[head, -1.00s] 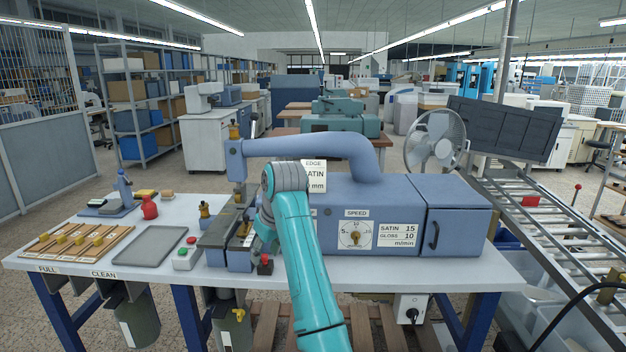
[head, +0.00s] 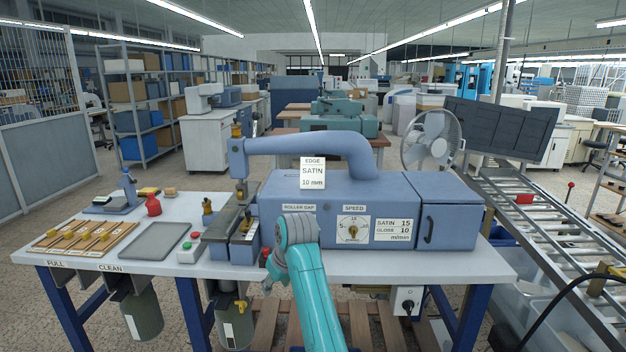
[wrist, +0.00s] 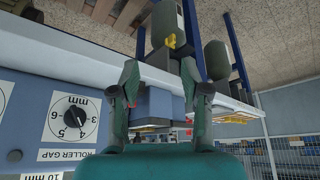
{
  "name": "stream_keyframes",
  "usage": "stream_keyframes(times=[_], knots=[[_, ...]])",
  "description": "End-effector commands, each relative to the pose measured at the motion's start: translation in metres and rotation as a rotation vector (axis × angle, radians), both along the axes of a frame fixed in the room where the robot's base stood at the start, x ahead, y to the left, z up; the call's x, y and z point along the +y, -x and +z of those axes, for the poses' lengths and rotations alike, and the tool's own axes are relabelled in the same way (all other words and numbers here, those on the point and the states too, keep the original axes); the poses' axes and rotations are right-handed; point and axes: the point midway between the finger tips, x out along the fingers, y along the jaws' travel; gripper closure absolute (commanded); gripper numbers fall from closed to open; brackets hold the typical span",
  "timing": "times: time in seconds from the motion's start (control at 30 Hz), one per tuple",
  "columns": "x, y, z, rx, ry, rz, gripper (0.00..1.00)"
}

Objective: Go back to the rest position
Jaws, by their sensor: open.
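The gripper itself is mostly hidden behind the arm there. In the wrist view my gripper (wrist: 160,78) is open, with its two dark fingers apart and nothing between them. The machine's roller gap dial (wrist: 75,115) shows at the left of the wrist view. In the head view the speed dial (head: 353,230) and a card reading EDGE SATIN 10 mm (head: 313,173) are clear of the arm.
A roller conveyor (head: 560,250) and a fan (head: 432,142) stand at the right.

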Motion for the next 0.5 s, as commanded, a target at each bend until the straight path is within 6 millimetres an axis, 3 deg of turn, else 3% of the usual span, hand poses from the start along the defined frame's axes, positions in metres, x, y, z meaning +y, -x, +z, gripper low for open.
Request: stream_keyframes(times=[0.27, 0.5], knots=[[-0.033, 0.021, -0.103, -0.060, -0.032, -0.082, 0.54], [-0.070, 0.059, -0.187, -0.131, -0.065, -0.162, 0.54]])
